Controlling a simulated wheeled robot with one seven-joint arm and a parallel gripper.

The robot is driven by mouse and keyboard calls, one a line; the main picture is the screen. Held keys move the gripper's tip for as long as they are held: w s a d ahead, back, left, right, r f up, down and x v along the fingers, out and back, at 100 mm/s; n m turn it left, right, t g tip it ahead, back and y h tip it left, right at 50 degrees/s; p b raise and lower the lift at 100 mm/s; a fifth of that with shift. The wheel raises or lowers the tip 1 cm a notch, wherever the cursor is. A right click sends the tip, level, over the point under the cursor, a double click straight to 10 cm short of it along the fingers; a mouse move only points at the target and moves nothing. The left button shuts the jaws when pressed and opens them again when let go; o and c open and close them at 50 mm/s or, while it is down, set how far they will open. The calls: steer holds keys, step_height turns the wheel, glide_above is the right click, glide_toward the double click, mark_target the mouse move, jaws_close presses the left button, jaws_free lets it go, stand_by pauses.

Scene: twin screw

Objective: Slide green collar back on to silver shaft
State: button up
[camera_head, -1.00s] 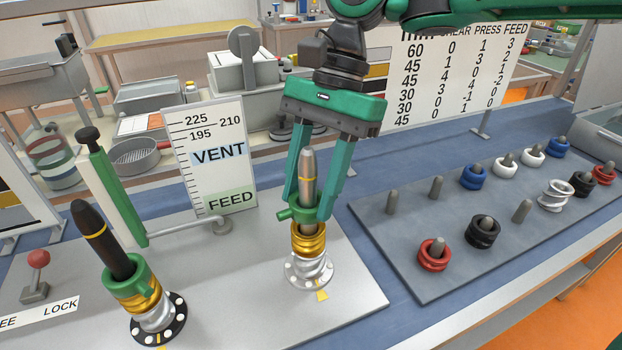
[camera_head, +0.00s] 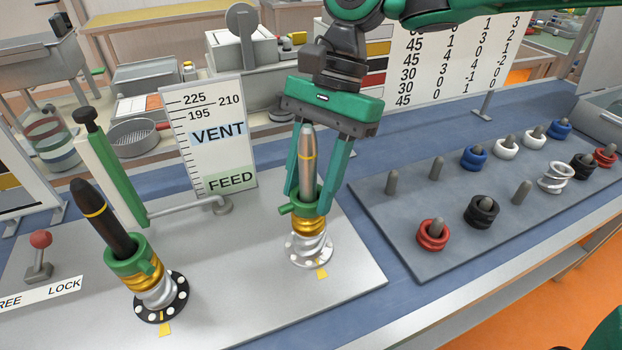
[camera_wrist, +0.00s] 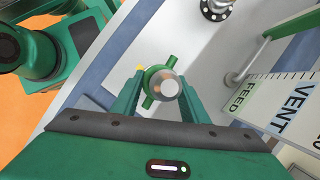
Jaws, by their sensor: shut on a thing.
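The silver shaft (camera_head: 307,153) stands upright with a gold band near its tip. The green collar (camera_head: 308,203) is around the shaft, low down, just above the gold ring (camera_head: 308,226) and a silver ring (camera_head: 310,247) on a white dotted flange. My gripper (camera_head: 318,196) points down over the shaft and is shut on the green collar, one finger on each side. In the wrist view the collar (camera_wrist: 150,84) shows between the fingers with the shaft's round tip (camera_wrist: 168,89) in front. The collar's underside is hidden.
A black shaft (camera_head: 108,225) with its own green collar (camera_head: 125,256) stands at left. A VENT/FEED scale board (camera_head: 213,110) stands behind. A grey peg board (camera_head: 450,265) with coloured rings lies at right. A red-knobbed lever (camera_head: 40,242) is at far left.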

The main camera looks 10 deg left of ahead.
steer(key=o, duration=1.2)
steer(key=shift+o, duration=0.2)
steer(key=v, duration=1)
steer(key=shift+w+r, duration=0.2)
steer(key=shift+r, duration=0.15)
